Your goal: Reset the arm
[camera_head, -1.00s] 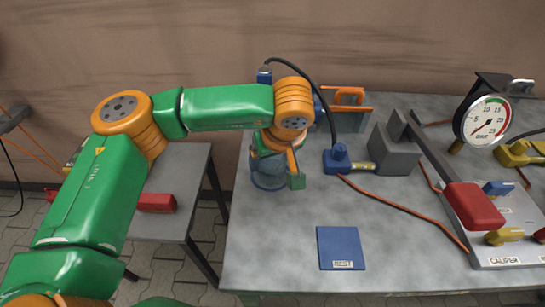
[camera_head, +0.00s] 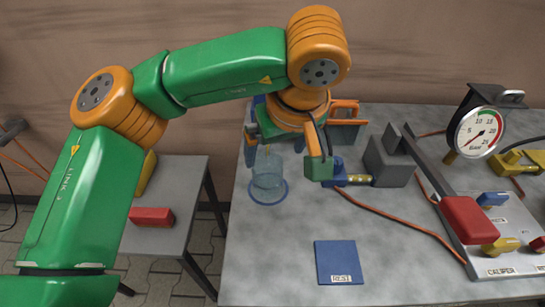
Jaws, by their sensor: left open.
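My left arm reaches in from the left in green and orange links, bent down over the grey table. My left gripper (camera_head: 285,160) is open above a clear glass beaker (camera_head: 268,187), with a green fingertip to the right and a blue-grey part to the left. I cannot tell whether it touches the beaker. The beaker stands upright on the table and its top is partly hidden by the gripper. A blue pad (camera_head: 338,260) with a small white label lies flat in front of it. My right gripper is not in view.
A blue-based fitting (camera_head: 337,176) sits right of the gripper. A grey block (camera_head: 388,162), a red-handled lever (camera_head: 470,218) and a dial gauge (camera_head: 479,132) stand further right. A red hose (camera_head: 400,212) crosses the table. A side table (camera_head: 183,190) holds a red block (camera_head: 151,217).

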